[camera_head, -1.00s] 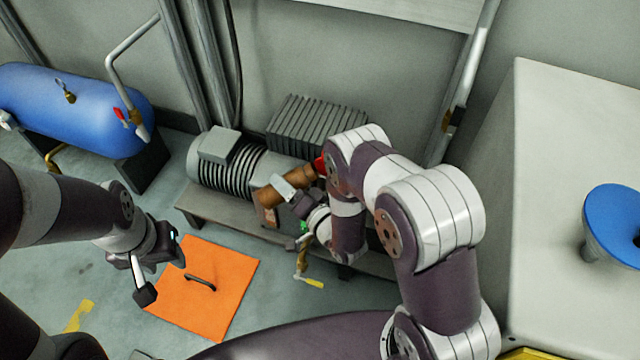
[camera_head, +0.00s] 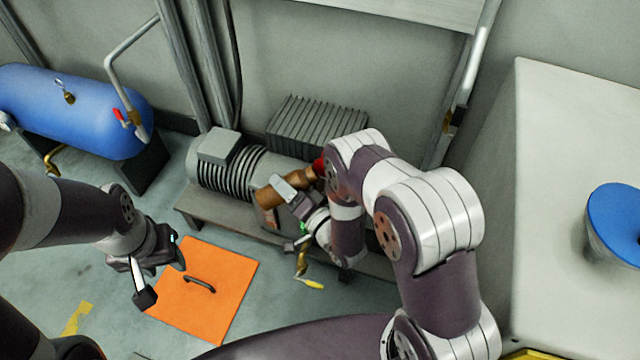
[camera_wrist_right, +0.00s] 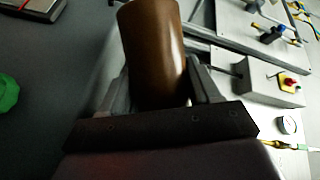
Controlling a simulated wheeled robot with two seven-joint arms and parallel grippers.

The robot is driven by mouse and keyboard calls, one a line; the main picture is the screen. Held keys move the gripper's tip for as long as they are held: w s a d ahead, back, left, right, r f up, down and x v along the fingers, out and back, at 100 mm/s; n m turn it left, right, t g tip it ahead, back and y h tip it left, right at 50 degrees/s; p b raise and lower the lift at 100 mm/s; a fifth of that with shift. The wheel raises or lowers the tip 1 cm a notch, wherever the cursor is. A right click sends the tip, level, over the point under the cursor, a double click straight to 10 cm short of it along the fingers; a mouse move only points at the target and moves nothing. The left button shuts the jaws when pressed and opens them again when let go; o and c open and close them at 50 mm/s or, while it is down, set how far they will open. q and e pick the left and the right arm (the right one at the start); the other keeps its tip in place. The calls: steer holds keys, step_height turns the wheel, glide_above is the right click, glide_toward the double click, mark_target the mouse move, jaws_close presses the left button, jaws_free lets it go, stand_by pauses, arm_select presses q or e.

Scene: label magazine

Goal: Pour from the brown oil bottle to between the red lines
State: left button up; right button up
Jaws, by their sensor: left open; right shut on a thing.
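The brown oil bottle (camera_head: 283,192) is held tilted, nearly on its side, in front of the compressor. Its narrower red end (camera_head: 319,166) points up and to the right, partly behind my right arm. My right gripper (camera_head: 290,190) is shut on the bottle. The right wrist view shows the bottle (camera_wrist_right: 153,50) between its two fingers. My left gripper (camera_head: 160,280) is open and empty above the orange floor panel. The red lines do not show in these frames, and I cannot tell whether any oil flows.
The ribbed grey compressor (camera_head: 235,165) stands on a low bench (camera_head: 190,207). A blue tank (camera_head: 75,110) with a red-handled valve is at the left. The orange panel (camera_head: 225,275) with a black handle lies on the floor. A pale cabinet (camera_head: 560,150) with a blue funnel (camera_head: 615,215) is at the right.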

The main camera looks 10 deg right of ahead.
steer(key=shift+r+m+t, duration=0.4)
steer(key=shift+r+m, duration=0.3)
steer(key=shift+m, duration=0.2)
stand_by(1.1)
steer(key=shift+f+y, duration=0.1)
steer(key=shift+y, duration=0.2)
stand_by(0.5)
